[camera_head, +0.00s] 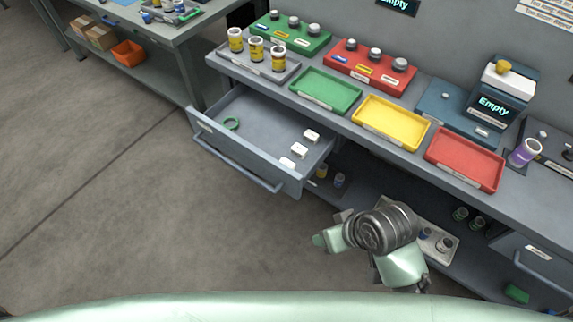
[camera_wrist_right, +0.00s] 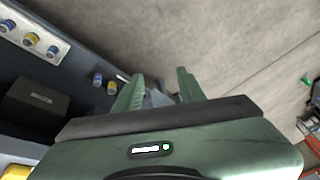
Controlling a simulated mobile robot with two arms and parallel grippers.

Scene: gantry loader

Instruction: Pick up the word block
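Three small white blocks, (camera_head: 312,136), (camera_head: 299,150) and (camera_head: 287,163), lie in the open grey drawer (camera_head: 245,122), toward its right side. Any word on them is too small to read, so I cannot tell which is the word block. My right gripper (camera_head: 322,240) is in front of the bench, below and right of the drawer, apart from the blocks. In the right wrist view my right gripper (camera_wrist_right: 160,76) has its two green fingers spread with nothing between them. No white block is clearly visible there. My left gripper is not in view.
Above are green (camera_head: 325,91), yellow (camera_head: 391,123) and red (camera_head: 464,160) trays on the bench. A lower shelf with jars lies beside my right arm. The floor at left is clear.

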